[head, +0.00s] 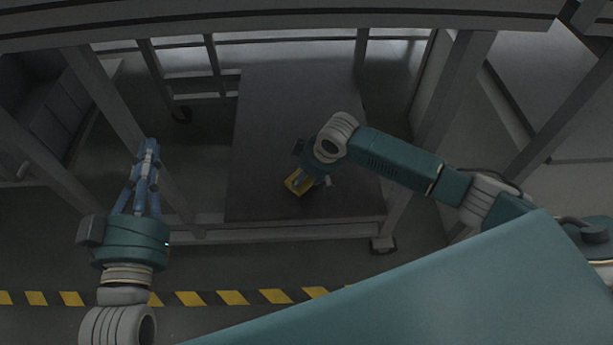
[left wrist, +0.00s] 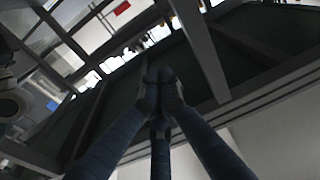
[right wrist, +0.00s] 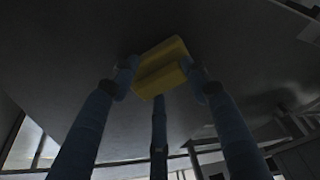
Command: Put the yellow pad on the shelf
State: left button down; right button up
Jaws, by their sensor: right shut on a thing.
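The yellow pad (head: 295,184) is in my right gripper (head: 312,181), over the dark grey shelf (head: 290,105) near its front edge. In the right wrist view the pad (right wrist: 162,66) sits between the blue fingertips, with the grey shelf surface behind it. I cannot tell whether the pad touches the shelf. In the head view the right wrist covers part of the gripper and pad. My left gripper (head: 149,152) is at the left, away from the pad, with its fingers brought together and empty. Its closed fingertips also show in the left wrist view (left wrist: 160,76).
A grey beam (head: 300,17) crosses above the shelf, and posts (head: 455,85) stand at its sides. The shelf surface behind the pad is clear. A yellow and black stripe (head: 233,298) runs along the floor in front.

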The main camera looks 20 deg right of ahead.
jog(key=o, duration=1.2)
jog(key=shift+c, duration=0.2)
